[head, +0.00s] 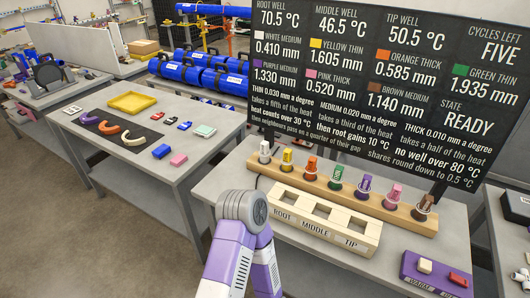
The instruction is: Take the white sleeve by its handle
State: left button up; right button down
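The white sleeve (265,147) stands at the left end of a long wooden rack (325,184) on the right-hand table, beside the yellow sleeve (287,157). It is small and pale, with a dark ring around its lower part; its handle is too small to make out clearly. Neither of my grippers shows in the head view. A purple and white arm of mine rises at the bottom centre, in front of the table, and its gripper is not visible.
Orange (311,165), green (336,177), purple (364,186), pink (393,196) and brown (424,207) sleeves continue along the rack. A wooden block (289,203) with root, middle and tip wells stands in front. A black readout board (400,85) rises behind.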

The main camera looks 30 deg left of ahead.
aim_at(264, 153)
jog(key=z, duration=3.25)
jog(key=k, duration=1.9)
jog(key=u, duration=2)
